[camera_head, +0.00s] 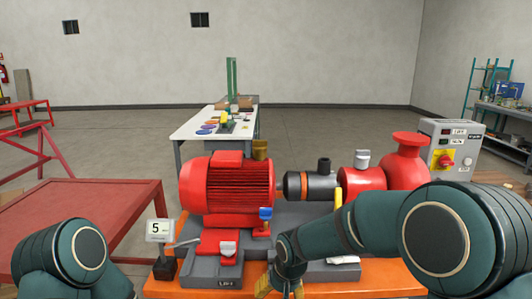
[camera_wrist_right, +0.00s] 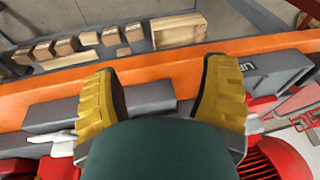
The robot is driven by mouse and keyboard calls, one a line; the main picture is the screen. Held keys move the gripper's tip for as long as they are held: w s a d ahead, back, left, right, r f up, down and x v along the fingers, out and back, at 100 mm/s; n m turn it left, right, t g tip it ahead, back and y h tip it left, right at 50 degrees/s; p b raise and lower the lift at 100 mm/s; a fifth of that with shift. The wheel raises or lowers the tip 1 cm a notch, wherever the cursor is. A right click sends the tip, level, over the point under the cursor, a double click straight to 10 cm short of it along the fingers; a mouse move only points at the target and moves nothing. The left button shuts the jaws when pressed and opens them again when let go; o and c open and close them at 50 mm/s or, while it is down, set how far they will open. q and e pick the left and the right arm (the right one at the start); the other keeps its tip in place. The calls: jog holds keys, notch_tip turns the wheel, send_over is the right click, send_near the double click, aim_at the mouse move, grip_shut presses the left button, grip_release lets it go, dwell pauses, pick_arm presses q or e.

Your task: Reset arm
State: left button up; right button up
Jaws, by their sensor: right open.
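My right gripper (camera_head: 280,288) is low in front of the pump skid in the head view, at the near orange edge (camera_head: 355,277). Its yellow fingers also show in the right wrist view (camera_wrist_right: 160,82), spread apart with nothing between them. Beyond them lie the orange rail and a grey block. My right arm (camera_head: 437,238) crosses the lower right and hides part of the skid. My left arm (camera_head: 75,252) is folded at the lower left; its gripper is out of view.
A red motor (camera_head: 226,185), dark coupling (camera_head: 310,186) and red pump (camera_head: 405,160) stand on the skid. A grey control box (camera_head: 452,148) is at right, a red table (camera_head: 85,215) at left. A white table (camera_head: 195,126) stands behind. Wooden blocks (camera_wrist_right: 110,37) lie beyond the rail.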

jog(key=s+d+f+m+y, duration=0.1)
jog(key=s+d+f, duration=0.2)
jog(key=s+f, duration=0.7)
jog(key=s+d+f+m+g+y, duration=0.1)
jog(key=s+d+f, duration=0.2)
jog(key=s+f, duration=0.7)
jog(key=shift+s+d+f, duration=0.15)
jog(key=shift+d+f, duration=0.15)
jog(key=shift+d, duration=0.1)
